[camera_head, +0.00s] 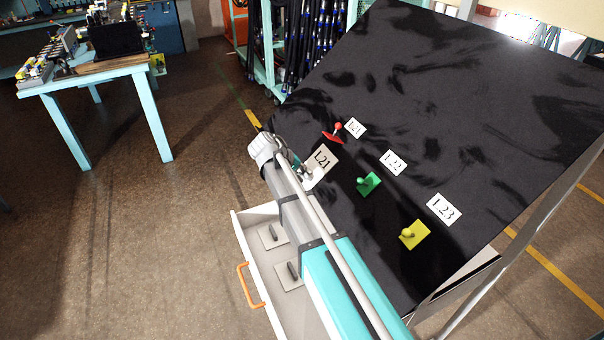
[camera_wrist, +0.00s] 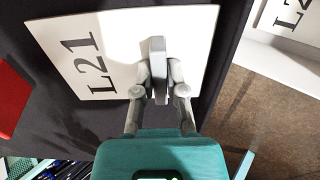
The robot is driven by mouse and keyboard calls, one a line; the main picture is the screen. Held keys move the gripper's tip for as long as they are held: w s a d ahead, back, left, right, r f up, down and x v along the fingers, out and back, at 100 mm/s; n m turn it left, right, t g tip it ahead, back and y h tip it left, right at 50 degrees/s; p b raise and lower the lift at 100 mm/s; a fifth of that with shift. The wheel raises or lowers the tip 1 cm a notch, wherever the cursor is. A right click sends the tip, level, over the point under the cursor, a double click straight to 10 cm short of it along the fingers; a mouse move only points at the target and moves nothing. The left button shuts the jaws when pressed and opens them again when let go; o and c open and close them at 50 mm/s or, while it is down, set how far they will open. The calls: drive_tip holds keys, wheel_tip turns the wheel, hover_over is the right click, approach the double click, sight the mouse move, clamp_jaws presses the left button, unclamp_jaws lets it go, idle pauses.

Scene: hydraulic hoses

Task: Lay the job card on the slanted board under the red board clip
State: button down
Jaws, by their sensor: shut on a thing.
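The job card is a white plate marked L21 (camera_head: 322,160) with a grey upright grip tab; it also shows in the wrist view (camera_wrist: 88,65). My gripper (camera_wrist: 160,78) is shut on that tab. In the head view my gripper (camera_head: 308,174) is partly hidden by my arm. The card is over the lower left part of the black slanted board (camera_head: 440,90); whether it touches the board I cannot tell. The red board clip (camera_head: 333,135) is just above the card, beside the small L21 label (camera_head: 355,128). Its red part also shows at the wrist view's left edge (camera_wrist: 12,98).
A green clip (camera_head: 369,184) by label L22 and a yellow clip (camera_head: 414,234) by label L23 sit lower right on the board. An open white drawer (camera_head: 240,228) with an orange handle (camera_head: 250,285) holds more plates below. A teal-legged table (camera_head: 90,80) stands far left.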

idle(0.3)
drive_tip(key=c, duration=0.6)
unclamp_jaws()
drive_tip(key=shift+a+r, duration=0.1)
drive_tip(key=shift+r, duration=0.05)
drive_tip(key=shift+p+v, duration=1.15)
drive_tip(key=shift+v, duration=0.1)
drive_tip(key=shift+s+a+r+p, duration=0.4)
drive_tip(key=shift+a+r+p, duration=0.05)
drive_tip(key=shift+a, duration=0.4)
drive_tip(key=shift+s+a+r+p, duration=0.35)
drive_tip(key=shift+a+r+p, duration=0.1)
drive_tip(key=shift+a, duration=0.4)
drive_tip(key=shift+s+a+r+p, duration=0.4)
drive_tip(key=shift+a+r+p, duration=0.05)
drive_tip(key=shift+a, duration=0.4)
drive_tip(key=shift+s, duration=0.1)
